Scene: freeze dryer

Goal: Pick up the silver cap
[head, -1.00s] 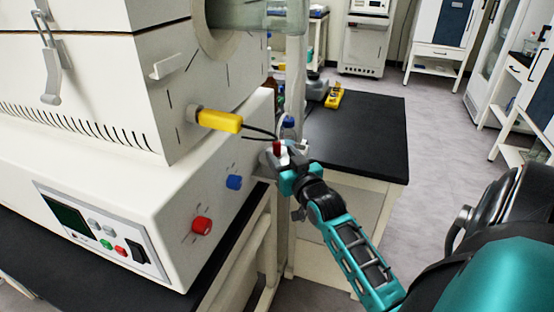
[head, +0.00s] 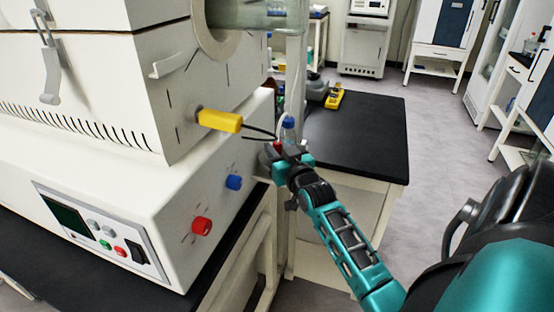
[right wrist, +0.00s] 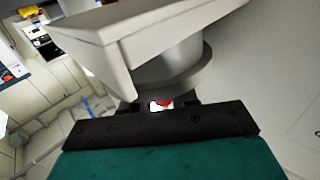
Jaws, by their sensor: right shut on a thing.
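My right gripper (head: 274,155) is at the lower right side of the white freeze dryer, close to its edge. A silver-grey round piece with a wider rim, which looks like the silver cap (right wrist: 165,66), fills the middle of the right wrist view just ahead of the fingers. The gripper (right wrist: 160,104) is shut on it, though the contact is mostly hidden. A small red and white bit shows between the fingers. In the head view the cap is too small and covered to make out clearly. My left gripper is not in view.
The freeze dryer (head: 150,215) has a yellow-handled valve (head: 219,120), a blue knob (head: 234,182) and a red knob (head: 201,226) near the gripper. A blue-capped bottle (head: 288,125) stands just behind. The black bench (head: 365,135) to the right is mostly clear, with a yellow item (head: 334,98) at its back.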

